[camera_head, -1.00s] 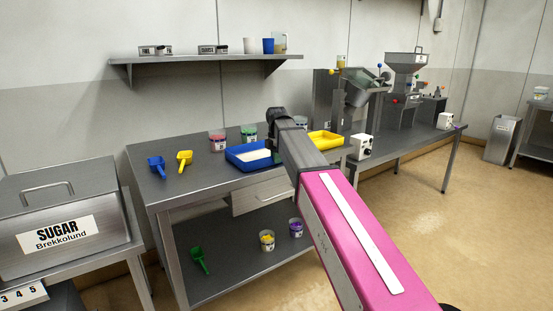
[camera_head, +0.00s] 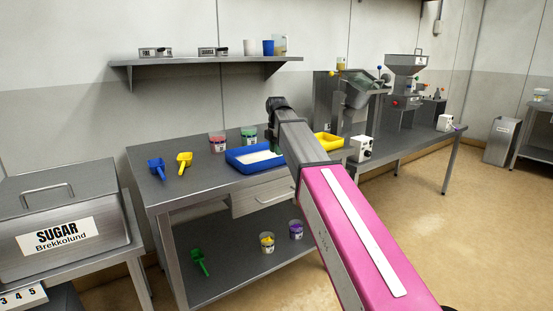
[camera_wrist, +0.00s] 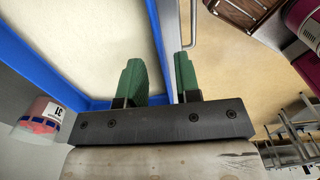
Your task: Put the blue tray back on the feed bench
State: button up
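The blue tray (camera_head: 236,163) holds a pale powder and sits on the grey steel bench (camera_head: 200,200), near its front edge. My gripper's end is mostly hidden behind my own arm in the head view, above the tray's right side. In the wrist view, my gripper (camera_wrist: 161,77) is open with green fingers. One finger overlaps the inside of the blue tray (camera_wrist: 158,40) and the other lies beyond its wall, so the wall shows between them. No contact with the wall is clear.
A red-filled tub (camera_head: 217,142), a green-filled tub (camera_head: 249,135), a blue scoop (camera_head: 157,168) and a yellow scoop (camera_head: 184,163) share the bench. A yellow tray (camera_head: 327,141) is to the right. A wall shelf (camera_head: 205,59) hangs above.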

notch_tip(320, 180, up, 7)
jog(key=shift+r, duration=0.2)
dwell(0.4)
